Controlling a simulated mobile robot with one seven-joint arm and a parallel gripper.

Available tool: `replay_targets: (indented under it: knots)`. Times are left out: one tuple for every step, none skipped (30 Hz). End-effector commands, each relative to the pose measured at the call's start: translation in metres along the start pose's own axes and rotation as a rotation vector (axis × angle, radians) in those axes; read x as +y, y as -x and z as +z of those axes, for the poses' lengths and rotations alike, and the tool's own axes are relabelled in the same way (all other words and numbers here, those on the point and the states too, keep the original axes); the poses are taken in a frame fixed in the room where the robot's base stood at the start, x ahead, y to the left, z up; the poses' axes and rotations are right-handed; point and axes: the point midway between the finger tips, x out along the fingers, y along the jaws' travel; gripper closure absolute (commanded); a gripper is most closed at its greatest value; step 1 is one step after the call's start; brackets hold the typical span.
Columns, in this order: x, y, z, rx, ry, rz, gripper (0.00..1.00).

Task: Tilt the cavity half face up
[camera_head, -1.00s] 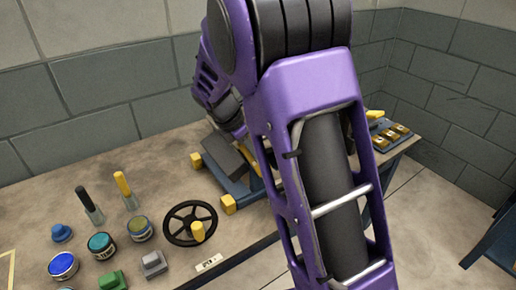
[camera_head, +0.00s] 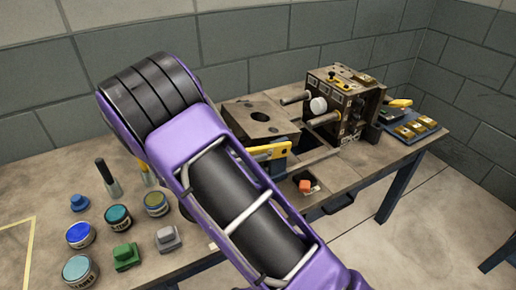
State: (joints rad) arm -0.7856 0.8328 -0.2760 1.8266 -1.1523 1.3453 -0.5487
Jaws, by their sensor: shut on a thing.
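A dark block (camera_head: 258,117) with round holes in its upward face lies on the bench, right of my purple arm's elbow. I take it for the cavity half, but no label shows this. To its right stands an upright mould block (camera_head: 345,92) with guide pins (camera_head: 325,119) pointing left and a pale round boss. A yellow bar (camera_head: 268,151) on a blue part shows in front of the dark block, partly behind my arm. My gripper is not in view; my arm covers the area where it might be.
Paint tins (camera_head: 80,234), a green block (camera_head: 126,257), a grey block (camera_head: 167,239) and a black-handled tool (camera_head: 107,177) stand at left. An orange cube (camera_head: 305,186) sits near the front edge. A blue tray (camera_head: 412,128) with brass pieces lies at right.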

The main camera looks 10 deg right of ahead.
Motion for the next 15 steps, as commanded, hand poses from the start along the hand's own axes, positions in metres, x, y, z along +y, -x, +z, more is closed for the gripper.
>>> replay_targets:
  knots:
    - [0.0,0.001,-0.008,-0.031,0.007,0.005,1.0]
    - [0.0,0.001,-0.01,-0.05,0.006,0.006,1.0]
    - [0.0,0.001,-0.012,-0.075,0.007,0.005,1.0]
    - [0.0,0.0,-0.014,-0.093,0.007,0.004,1.0]
    - [0.0,0.0,-0.015,-0.109,0.006,0.004,1.0]
    - [0.0,0.0,-0.017,-0.129,0.005,0.004,1.0]
    - [0.0,-0.001,-0.018,-0.144,0.005,0.003,1.0]
    - [0.0,-0.001,-0.019,-0.156,0.005,0.003,1.0]
    - [0.0,-0.001,-0.02,-0.172,0.005,0.004,1.0]
    - [0.0,-0.001,-0.021,-0.182,0.005,0.004,1.0]
    - [0.0,-0.001,-0.021,-0.192,0.004,0.003,1.0]
    - [0.0,-0.002,-0.022,-0.203,0.003,0.003,1.0]
    - [0.0,-0.002,-0.023,-0.209,0.004,0.004,1.0]
    - [0.0,-0.002,-0.024,-0.215,0.004,0.003,1.0]
    - [0.0,-0.002,-0.024,-0.222,0.004,0.003,1.0]
